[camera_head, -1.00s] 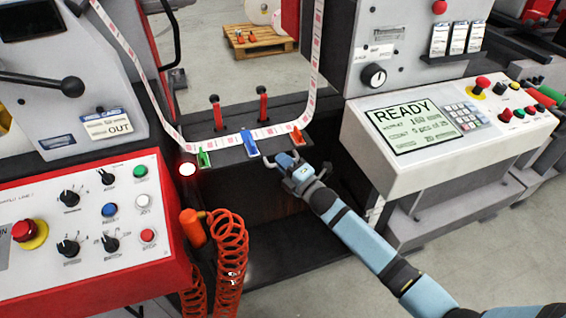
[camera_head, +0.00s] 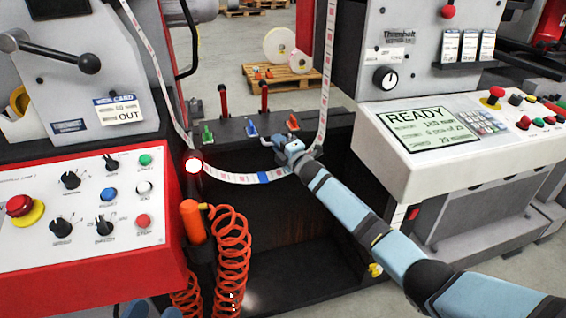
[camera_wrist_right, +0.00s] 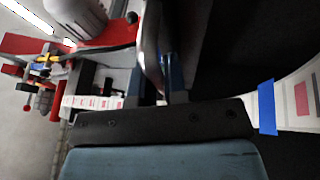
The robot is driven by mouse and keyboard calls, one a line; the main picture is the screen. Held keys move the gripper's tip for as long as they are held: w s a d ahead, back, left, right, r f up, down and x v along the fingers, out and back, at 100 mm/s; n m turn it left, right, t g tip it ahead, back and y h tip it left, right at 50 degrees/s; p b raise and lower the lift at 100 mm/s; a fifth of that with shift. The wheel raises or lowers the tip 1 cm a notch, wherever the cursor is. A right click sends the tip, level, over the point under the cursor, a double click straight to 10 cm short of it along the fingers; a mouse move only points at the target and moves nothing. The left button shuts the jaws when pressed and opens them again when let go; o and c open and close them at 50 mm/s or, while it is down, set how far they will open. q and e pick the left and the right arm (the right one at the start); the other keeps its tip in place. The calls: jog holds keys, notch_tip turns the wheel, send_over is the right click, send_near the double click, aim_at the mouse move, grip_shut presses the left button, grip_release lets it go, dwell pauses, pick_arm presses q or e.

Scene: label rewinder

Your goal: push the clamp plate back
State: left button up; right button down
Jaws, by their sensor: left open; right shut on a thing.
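The dark clamp plate (camera_head: 230,131) lies between the two machine housings, with green, blue and orange clips on it. A curved silver handle (camera_head: 267,142) shows at its front right. My right gripper (camera_head: 287,147) appears shut on this handle; the fingers partly hide the contact. In the right wrist view the silver handle (camera_wrist_right: 153,50) stands between dark and blue parts. The label web (camera_head: 225,178) sags in front of the plate, with a blue patch (camera_head: 263,178) on it.
A red-edged button panel (camera_head: 100,200) stands at left, with an orange coiled hose (camera_head: 232,255) beside it. A READY console (camera_head: 435,130) stands at right. Two red-handled posts (camera_head: 264,95) rise behind the clips. The space below the plate is open.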

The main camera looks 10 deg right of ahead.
jog(key=shift+w, duration=0.15)
pick_arm(q)
jog(key=shift+s+d+r+h, duration=0.2)
jog(key=shift+s+r+h, duration=0.1)
jog(key=shift+s+r, duration=0.25)
jog(key=shift+w, duration=0.1)
pick_arm(e)
jog(key=shift+r, duration=0.1)
jog(key=c, duration=1.4)
grip_release()
jog(key=shift+w, duration=0.1)
jog(key=shift+o, duration=1.1)
jog(key=shift+w+a, duration=0.1)
pick_arm(q)
jog(key=shift+w+t, duration=0.2)
jog(key=shift+t, duration=0.1)
